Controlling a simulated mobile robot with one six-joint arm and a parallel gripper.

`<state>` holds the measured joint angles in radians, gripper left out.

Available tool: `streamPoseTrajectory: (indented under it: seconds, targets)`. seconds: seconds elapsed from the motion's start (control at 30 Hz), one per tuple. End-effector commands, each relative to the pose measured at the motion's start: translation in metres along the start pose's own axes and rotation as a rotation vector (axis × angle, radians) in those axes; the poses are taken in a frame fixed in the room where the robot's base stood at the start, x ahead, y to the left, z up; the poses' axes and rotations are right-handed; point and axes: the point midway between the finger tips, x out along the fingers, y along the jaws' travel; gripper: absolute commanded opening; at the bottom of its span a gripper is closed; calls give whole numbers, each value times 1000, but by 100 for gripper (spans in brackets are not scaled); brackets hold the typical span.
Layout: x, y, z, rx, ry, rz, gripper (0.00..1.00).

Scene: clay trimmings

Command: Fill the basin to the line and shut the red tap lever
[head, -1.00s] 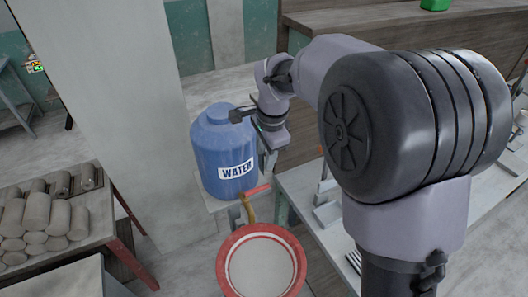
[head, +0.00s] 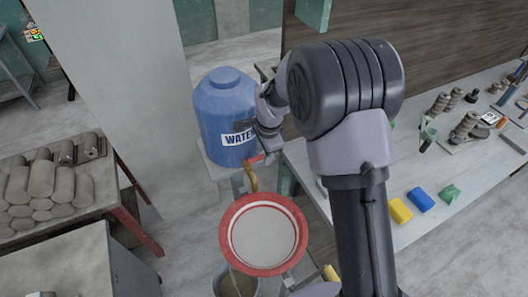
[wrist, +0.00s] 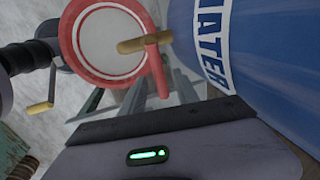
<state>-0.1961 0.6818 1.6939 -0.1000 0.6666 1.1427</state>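The blue water barrel (head: 222,105) stands on a stand with a brass tap (head: 250,178) low on its front. The red tap lever (head: 255,160) shows on top of the tap, just below my gripper (head: 262,138). In the wrist view the red lever (wrist: 157,72) lies crosswise to the brass spout (wrist: 143,44), apart from my gripper. The red-rimmed basin (head: 229,239) sits under the tap. Its inside is pale with a ring around it; I cannot make out the water level or a stream. My gripper's fingertips are not clear, so its opening is uncertain.
A bucket (head: 220,283) stands below the basin. The right workbench (head: 420,215) holds yellow, blue and green blocks and stacked discs. Clay rolls (head: 40,185) lie on the left table. A crank with a yellow grip (wrist: 40,107) shows beside the basin in the wrist view.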

Motion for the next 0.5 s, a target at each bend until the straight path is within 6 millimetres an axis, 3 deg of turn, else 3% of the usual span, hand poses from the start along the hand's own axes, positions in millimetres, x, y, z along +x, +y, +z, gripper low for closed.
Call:
streamPoseTrajectory:
  seconds: [0.07, 0.23, 0.5]
  targets:
    - [0, 0, 0, 0, 0, 0, 33]
    - [0, 0, 0, 0, 0, 0, 0]
    - [0, 0, 0, 0, 0, 0, 0]
